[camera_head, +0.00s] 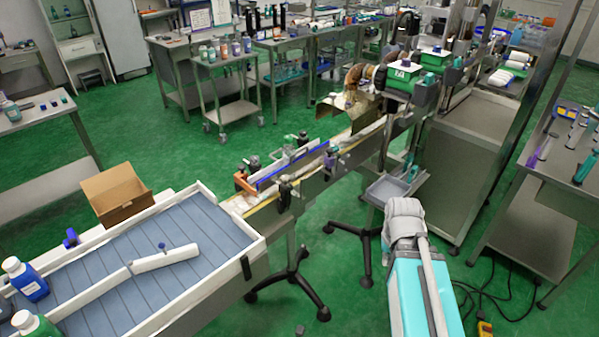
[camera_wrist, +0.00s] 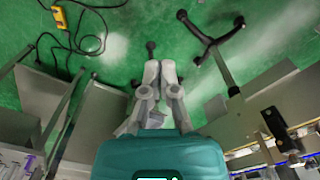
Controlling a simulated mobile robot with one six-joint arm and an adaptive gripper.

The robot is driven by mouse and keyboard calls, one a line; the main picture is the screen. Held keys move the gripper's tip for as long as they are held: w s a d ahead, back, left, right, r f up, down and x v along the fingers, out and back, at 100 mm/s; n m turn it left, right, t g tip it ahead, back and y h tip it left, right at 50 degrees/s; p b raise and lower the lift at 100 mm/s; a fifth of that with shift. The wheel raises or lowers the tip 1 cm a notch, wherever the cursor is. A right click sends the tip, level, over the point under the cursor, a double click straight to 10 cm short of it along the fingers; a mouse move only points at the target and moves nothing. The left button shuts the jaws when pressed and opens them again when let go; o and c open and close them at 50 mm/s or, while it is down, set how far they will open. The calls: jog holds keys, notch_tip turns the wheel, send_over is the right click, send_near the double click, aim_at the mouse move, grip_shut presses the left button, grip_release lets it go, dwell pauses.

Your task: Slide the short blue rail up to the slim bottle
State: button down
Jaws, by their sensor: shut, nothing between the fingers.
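A blue rail (camera_head: 290,166) runs along the narrow conveyor (camera_head: 262,210) in the middle of the head view, between small dark clamps. I cannot tell whether this is the short rail. I cannot pick out a slim bottle with certainty. My gripper (camera_wrist: 160,66) shows in the wrist view with its two grey fingers together and nothing between them, above the green floor. It is to one side of the conveyor, which shows at the lower right of that view, and touches no rail. In the head view I cannot make out its fingers.
A wide grey infeed table (camera_head: 195,232) with white borders stands at left, with a blue bottle (camera_head: 25,278) at its edge. A cardboard box (camera_head: 115,193) is behind it. A small grey tray (camera_head: 395,188) is beside the conveyor. A tool bench (camera_head: 560,153) stands at right.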

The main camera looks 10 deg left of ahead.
aim_at(293, 168)
jog(key=w+a+f+m+t+y+b, duration=0.2)
jog(key=w+a+f+m+y+b, duration=0.15)
jog(key=w+a+m+b, duration=0.3)
jog(key=w+a+f+m+t+y+b, duration=0.2)
jog(key=w+a+m+y+b, duration=0.25)
jog(key=w+a, duration=0.45)
jog(key=w+a+r+m+t+y+b, duration=0.1)
jog(key=w+m+t+y+b, duration=0.2)
jog(key=w+m+b, duration=0.2)
jog(key=w+a+r+m+t+y+b, duration=0.1)
jog(key=w+a+m+t+y+b, duration=0.1)
jog(key=w+m, duration=0.7)
jog(key=w+t+y+b, duration=0.1)
jog(key=t+b, duration=0.1)
jog(key=b, duration=0.1)
jog(key=shift+r+m, duration=0.3)
jog(key=shift+r, duration=0.05)
jog(key=shift+w+a, duration=0.15)
jog(key=x, duration=1.4)
